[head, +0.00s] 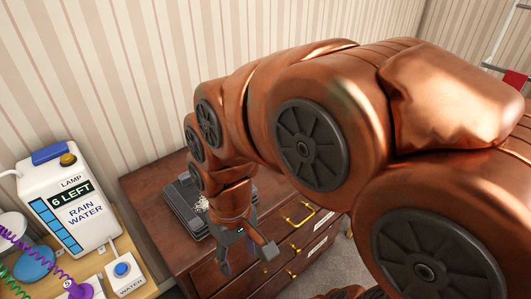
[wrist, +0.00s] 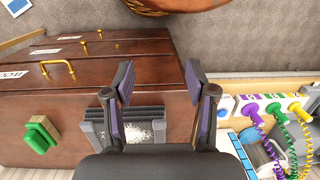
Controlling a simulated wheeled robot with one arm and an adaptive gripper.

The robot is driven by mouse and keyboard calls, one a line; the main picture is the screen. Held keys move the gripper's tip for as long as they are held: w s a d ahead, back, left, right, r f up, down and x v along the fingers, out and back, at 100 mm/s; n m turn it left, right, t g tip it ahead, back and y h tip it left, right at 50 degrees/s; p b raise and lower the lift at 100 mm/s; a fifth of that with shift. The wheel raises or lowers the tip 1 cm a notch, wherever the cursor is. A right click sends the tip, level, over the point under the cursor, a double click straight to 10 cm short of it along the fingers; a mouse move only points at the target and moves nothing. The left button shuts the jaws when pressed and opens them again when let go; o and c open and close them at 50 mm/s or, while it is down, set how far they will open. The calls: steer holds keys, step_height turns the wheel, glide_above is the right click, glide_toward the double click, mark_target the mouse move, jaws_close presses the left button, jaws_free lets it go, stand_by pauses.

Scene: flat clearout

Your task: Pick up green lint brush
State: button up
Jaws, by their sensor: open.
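The green lint brush (wrist: 41,134) appears to be the green object lying on the dresser top at the left of the wrist view. I cannot make it out in the head view, where my arm covers part of the dresser. My gripper (wrist: 160,85) is open and empty, with its fingers apart over the dresser. It also shows in the head view (head: 247,258), pointing down near the dresser's front edge. The brush is well to the left of the fingers in the wrist view, apart from them.
The dark tray (head: 187,207) with pale bits lies on the brown dresser (head: 150,187); it also shows between and below my fingers (wrist: 92,118). Brass handles (head: 300,217) stick out of the drawers. A rain-water jug (head: 72,200) and coiled cords stand on the side table (head: 135,262).

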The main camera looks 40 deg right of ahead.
steer(key=w+d+t+y+b, duration=0.1)
steer(key=w+d+t+b, duration=0.15)
steer(key=w+d, duration=1.25)
steer(key=w+d+f+t, duration=0.1)
steer(key=w+d, duration=0.1)
steer(key=d, duration=0.5)
steer(key=w+d+f+t+h, duration=0.1)
steer(key=w+d, duration=0.2)
steer(key=d, duration=0.4)
steer(key=w+d+f+t, duration=0.1)
steer(key=w+d, duration=0.1)
steer(key=d, duration=0.5)
steer(key=shift+w+d+h, duration=0.1)
steer(key=shift+w+h, duration=0.15)
steer(key=shift+h, duration=0.05)
steer(key=shift+w+d+f, duration=0.1)
steer(key=shift+d+f, duration=0.05)
steer(key=shift+f, duration=0.1)
steer(key=shift+t, duration=0.25)
steer(key=shift+p+x, duration=1.25)
steer(key=shift+x, duration=2.3)
steer(key=shift+w+d, duration=0.1)
jaws_close()
